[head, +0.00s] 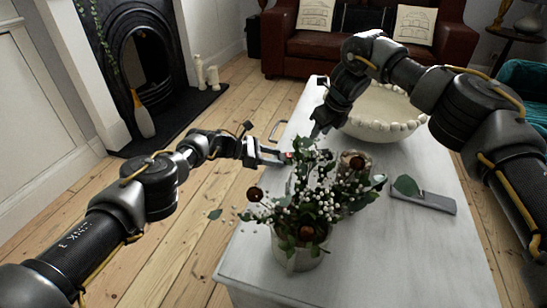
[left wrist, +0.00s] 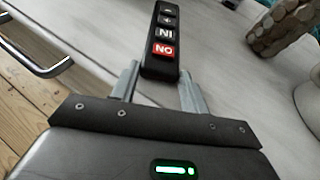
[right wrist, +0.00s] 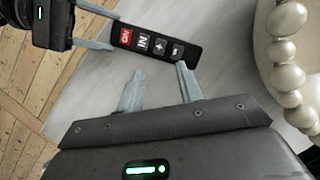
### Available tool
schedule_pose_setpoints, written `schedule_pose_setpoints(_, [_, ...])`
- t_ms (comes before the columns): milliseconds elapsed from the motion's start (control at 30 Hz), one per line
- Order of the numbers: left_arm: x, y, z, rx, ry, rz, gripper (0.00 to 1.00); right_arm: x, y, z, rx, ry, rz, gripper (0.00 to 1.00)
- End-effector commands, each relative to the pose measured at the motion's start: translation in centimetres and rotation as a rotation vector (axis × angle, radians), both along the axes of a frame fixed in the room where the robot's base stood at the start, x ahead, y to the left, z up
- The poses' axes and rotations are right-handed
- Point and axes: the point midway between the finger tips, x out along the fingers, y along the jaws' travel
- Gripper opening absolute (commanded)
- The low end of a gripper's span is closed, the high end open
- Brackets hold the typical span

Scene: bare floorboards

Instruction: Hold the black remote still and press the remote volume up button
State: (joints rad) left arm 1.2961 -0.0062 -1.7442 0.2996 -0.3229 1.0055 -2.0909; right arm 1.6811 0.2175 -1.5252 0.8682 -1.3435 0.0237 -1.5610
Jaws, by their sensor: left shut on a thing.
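The black remote (left wrist: 155,66) has a red button, a dark button with letters, a plus button and one more button. It also shows in the right wrist view (right wrist: 133,44). My left gripper (head: 272,157) is shut on the red-button end of the remote and holds it over the table's left side. My right gripper (right wrist: 160,78) is open and empty. It is close to the remote's long edge, with one fingertip near the end beyond the plus button; contact cannot be told. In the head view flowers partly hide the remote and my right fingertips.
A leafy potted plant (head: 300,258) stands on the white table (head: 365,270) in front of the grippers. A white beaded bowl (head: 378,118) is right behind my right gripper. A grey flat object (head: 428,203) lies at the right.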

Motion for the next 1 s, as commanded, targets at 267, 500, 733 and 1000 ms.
schedule_pose_setpoints(267, [0.01, 0.01, 0.0, 0.0, 0.0, 0.0, 0.19, 0.0, 0.0, 0.0, 0.0, 0.0, 0.0, 0.17])
schedule_pose_setpoints(500, [0.01, 0.01, 0.0, 0.0, 0.0, 0.0, 0.19, 0.0, 0.0, 0.0, 0.0, 0.0, 0.0, 0.0])
schedule_pose_setpoints(733, [0.01, 0.01, 0.0, 0.0, 0.0, 0.0, 0.19, 0.0, 0.0, 0.0, 0.0, 0.0, 0.0, 0.0])
schedule_pose_setpoints(1000, [0.01, 0.01, 0.0, 0.0, 0.0, 0.0, 0.19, 0.0, 0.0, 0.0, 0.0, 0.0, 0.0, 0.0])
